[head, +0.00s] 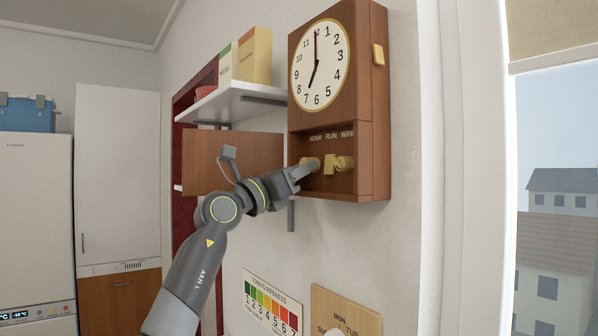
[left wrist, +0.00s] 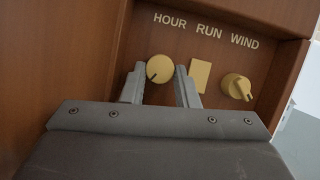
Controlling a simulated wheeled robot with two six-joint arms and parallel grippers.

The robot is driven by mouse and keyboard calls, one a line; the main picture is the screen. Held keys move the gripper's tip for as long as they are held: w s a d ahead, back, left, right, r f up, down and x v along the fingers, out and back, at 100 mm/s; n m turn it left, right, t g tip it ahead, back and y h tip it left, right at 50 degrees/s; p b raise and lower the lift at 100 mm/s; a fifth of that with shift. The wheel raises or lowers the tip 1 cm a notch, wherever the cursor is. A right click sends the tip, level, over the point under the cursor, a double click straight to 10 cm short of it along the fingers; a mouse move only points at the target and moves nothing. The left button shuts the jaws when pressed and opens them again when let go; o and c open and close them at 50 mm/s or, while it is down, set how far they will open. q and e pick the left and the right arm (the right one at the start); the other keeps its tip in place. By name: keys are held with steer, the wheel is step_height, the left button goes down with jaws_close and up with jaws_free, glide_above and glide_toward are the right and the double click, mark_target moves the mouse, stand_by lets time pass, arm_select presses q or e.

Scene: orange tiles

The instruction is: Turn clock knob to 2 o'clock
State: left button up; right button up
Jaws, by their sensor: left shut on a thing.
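The wooden wall clock (head: 366,90) has a white dial (head: 329,75). Its short hand points down and left, at about 7, and its long hand points up to 12. Below the dial is a recessed panel marked HOUR, RUN and WIND. The round yellow HOUR knob (left wrist: 159,69) has a dark mark near its lower left edge. My left gripper (head: 305,169) reaches into the recess from the left. In the left wrist view its two fingers (left wrist: 160,86) stand on both sides of the HOUR knob, shut on it. My right gripper is not in view.
A yellow RUN plate (left wrist: 201,76) and a yellow WIND knob (left wrist: 237,87) sit close to the right of my fingers. A white shelf (head: 232,103) with boxes is left of the clock. A ripeness chart (head: 272,303) hangs below. A window is at the right.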

arm_select(q)
steer(key=shift+n+t+y, duration=0.3)
steer(key=shift+n, duration=0.3)
